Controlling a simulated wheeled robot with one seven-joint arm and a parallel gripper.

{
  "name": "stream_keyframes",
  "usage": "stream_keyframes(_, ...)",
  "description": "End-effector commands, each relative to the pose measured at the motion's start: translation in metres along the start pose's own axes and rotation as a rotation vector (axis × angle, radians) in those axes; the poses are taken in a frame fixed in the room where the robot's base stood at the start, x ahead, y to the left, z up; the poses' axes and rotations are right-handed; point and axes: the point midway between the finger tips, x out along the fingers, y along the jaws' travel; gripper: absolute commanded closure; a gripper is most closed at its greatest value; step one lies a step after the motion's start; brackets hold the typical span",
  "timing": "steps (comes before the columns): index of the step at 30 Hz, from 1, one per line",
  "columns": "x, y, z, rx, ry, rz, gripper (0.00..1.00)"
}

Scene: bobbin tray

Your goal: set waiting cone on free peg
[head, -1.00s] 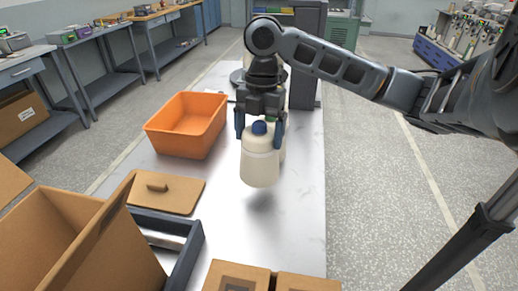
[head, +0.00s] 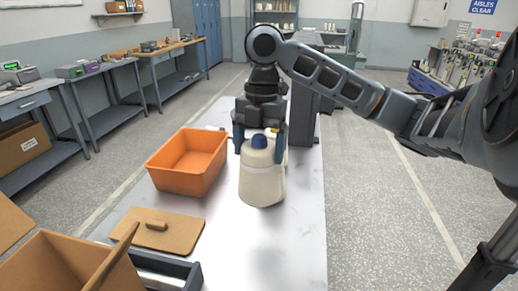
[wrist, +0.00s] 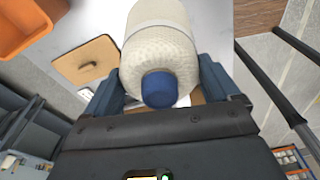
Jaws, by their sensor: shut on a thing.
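A cream yarn cone (head: 262,182) with a blue top (head: 259,141) hangs roughly upright from my gripper (head: 260,149). The two blue fingers are shut on its top end. The cone appears to be held above the pale table (head: 298,235), with a faint shadow lower in the picture. In the wrist view the cone (wrist: 160,40) fills the middle, its blue top (wrist: 158,90) between the fingers. Another cream shape (head: 285,157) shows partly behind the cone; I cannot tell what it is. No free peg can be made out; the gripper and cone hide the area behind them.
An orange bin (head: 160,178) stands left of the cone. A brown lid with a handle (head: 180,232) lies nearer, beside a dark-framed tray (head: 185,270) and an open cardboard box (head: 60,262). A grey column (head: 305,85) stands behind my gripper. The table's near right part is clear.

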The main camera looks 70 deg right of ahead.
Motion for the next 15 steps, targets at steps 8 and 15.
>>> stream_keyframes(8, -0.033, 0.000, -0.004, -0.001, 0.000, 0.001, 0.78)
stream_keyframes(15, -0.056, 0.000, -0.006, -0.002, -0.002, 0.001, 0.78)
